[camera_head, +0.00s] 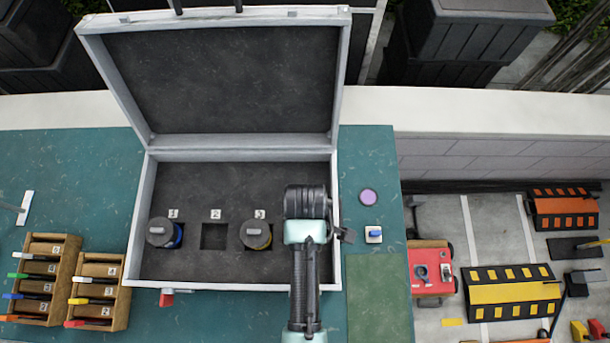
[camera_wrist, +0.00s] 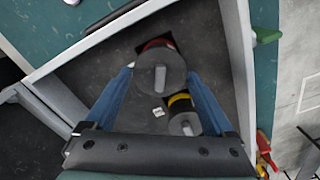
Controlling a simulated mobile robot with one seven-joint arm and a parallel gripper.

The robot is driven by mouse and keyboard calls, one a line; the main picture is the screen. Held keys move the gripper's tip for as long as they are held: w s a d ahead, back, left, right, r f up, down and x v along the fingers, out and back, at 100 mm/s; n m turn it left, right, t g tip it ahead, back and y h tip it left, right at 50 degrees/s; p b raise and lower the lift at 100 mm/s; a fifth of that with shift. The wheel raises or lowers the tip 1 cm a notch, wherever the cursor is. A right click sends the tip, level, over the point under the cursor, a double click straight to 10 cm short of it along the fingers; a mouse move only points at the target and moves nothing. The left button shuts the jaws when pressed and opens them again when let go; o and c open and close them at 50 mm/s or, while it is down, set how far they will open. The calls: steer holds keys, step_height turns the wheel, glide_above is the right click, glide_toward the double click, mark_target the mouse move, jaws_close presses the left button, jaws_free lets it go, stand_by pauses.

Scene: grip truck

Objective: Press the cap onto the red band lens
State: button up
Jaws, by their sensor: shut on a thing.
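The red band lens (camera_wrist: 157,44) stands in a foam slot of the open case; only part of its red rim shows in the wrist view. A round grey cap (camera_wrist: 160,82) with a raised tab covers most of it. My gripper (camera_wrist: 160,72) has its two blue fingers on either side of the cap, shut on it. I cannot tell whether the cap is seated or slightly above the lens. In the head view my arm's end hides this lens and the fingertips.
The case (camera_head: 241,155) also holds a blue band lens (camera_head: 165,233) and a yellow band lens (camera_head: 256,235), both capped. Slot 2 (camera_head: 214,236) is empty. The yellow lens sits close to my right finger. A purple disc (camera_head: 369,197) and wooden marker racks (camera_head: 98,292) are outside the case.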

steer(key=shift+f, duration=0.25)
stand_by(0.4)
steer(key=o, duration=1)
steer(key=shift+r, duration=0.1)
steer(key=shift+r, duration=3.45)
jaws_close()
steer(key=shift+f, duration=0.2)
